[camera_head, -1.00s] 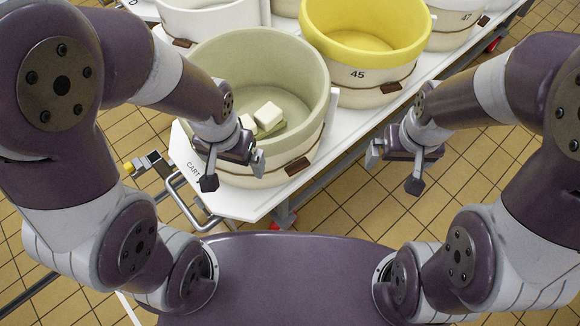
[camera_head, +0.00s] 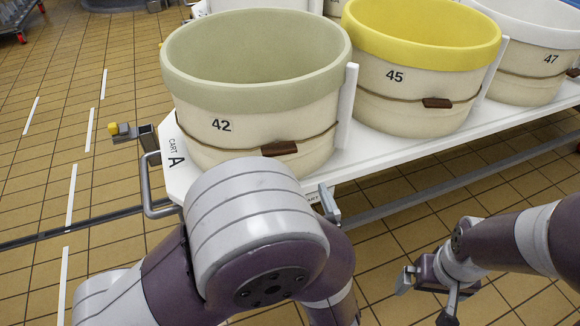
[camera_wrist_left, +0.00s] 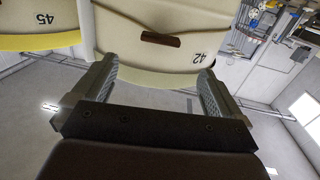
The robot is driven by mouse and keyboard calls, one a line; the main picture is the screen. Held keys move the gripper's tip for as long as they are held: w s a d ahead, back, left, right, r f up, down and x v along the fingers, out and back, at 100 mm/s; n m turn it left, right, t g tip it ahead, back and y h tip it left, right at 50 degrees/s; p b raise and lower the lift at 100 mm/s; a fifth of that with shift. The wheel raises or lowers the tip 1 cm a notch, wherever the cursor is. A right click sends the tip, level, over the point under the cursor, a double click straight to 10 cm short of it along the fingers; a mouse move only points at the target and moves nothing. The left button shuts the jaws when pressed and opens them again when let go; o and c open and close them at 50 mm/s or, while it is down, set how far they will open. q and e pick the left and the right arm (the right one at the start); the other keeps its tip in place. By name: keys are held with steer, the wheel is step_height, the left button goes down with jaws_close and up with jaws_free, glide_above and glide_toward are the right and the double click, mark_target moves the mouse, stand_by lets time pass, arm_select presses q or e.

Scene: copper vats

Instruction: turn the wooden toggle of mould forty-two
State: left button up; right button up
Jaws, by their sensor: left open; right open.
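Mould forty-two (camera_head: 255,125) is a cream tub with a pale green rim, upright on the white cart. A brown cord rings it, and its dark wooden toggle (camera_head: 281,149) lies nearly level on the front. The toggle also shows in the left wrist view (camera_wrist_left: 160,39), upside down, above the space between my open left gripper's fingers (camera_wrist_left: 156,85), apart from them. In the head view, my left arm hides most of that gripper; a grey tip shows right of the arm, below the toggle. My right gripper (camera_head: 425,298) is open and empty over the floor, right of the arm.
Yellow-rimmed mould 45 (camera_head: 415,95) and white-rimmed mould 47 (camera_head: 530,70) stand to the right, with upright white dividers (camera_head: 346,108) between moulds. The cart (camera_head: 375,158) has a metal handle (camera_head: 152,190) at its left end.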

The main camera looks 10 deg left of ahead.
mark_target(279, 149)
arm_select(q)
steer(key=b+x, duration=0.4)
steer(key=x, duration=0.9)
steer(key=shift+r, duration=0.45)
steer(key=shift+s, duration=0.15)
steer(key=c, duration=0.9)
